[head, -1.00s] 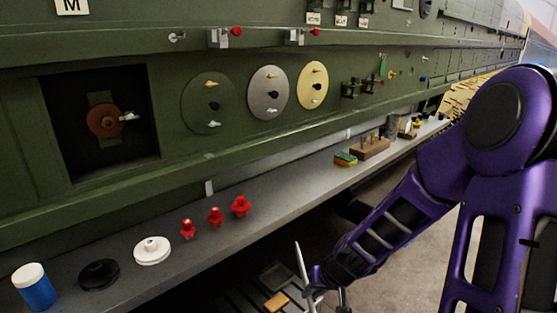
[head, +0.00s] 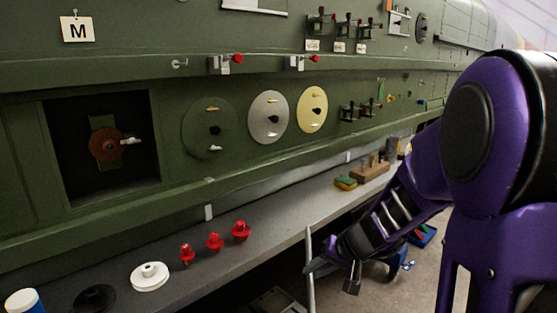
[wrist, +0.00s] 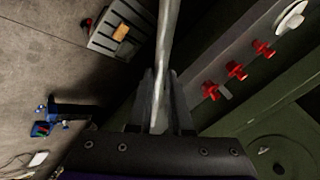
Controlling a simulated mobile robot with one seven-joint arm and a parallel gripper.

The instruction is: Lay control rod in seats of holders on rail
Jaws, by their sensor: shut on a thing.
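The control rod (head: 310,280) is a thin light-grey bar, upright in the head view, in front of the shelf edge. My gripper (head: 312,266) is shut on it, low and right of centre. In the wrist view the rod (wrist: 166,50) runs up from between the fingers of my gripper (wrist: 160,88) and leaves the top of the picture. Its lower end is out of the head view. Two grey holders with red knobs, the left holder (head: 219,65) and the right holder (head: 295,63), sit on the green rail (head: 130,73), well above the rod and apart from it.
The grey shelf (head: 205,265) below the rail carries several red knobbed parts (head: 214,242), a white disc (head: 150,276), a black disc (head: 95,298) and a sponge (head: 345,183). Round discs (head: 268,118) stand out from the green wall. The space before the rail is open.

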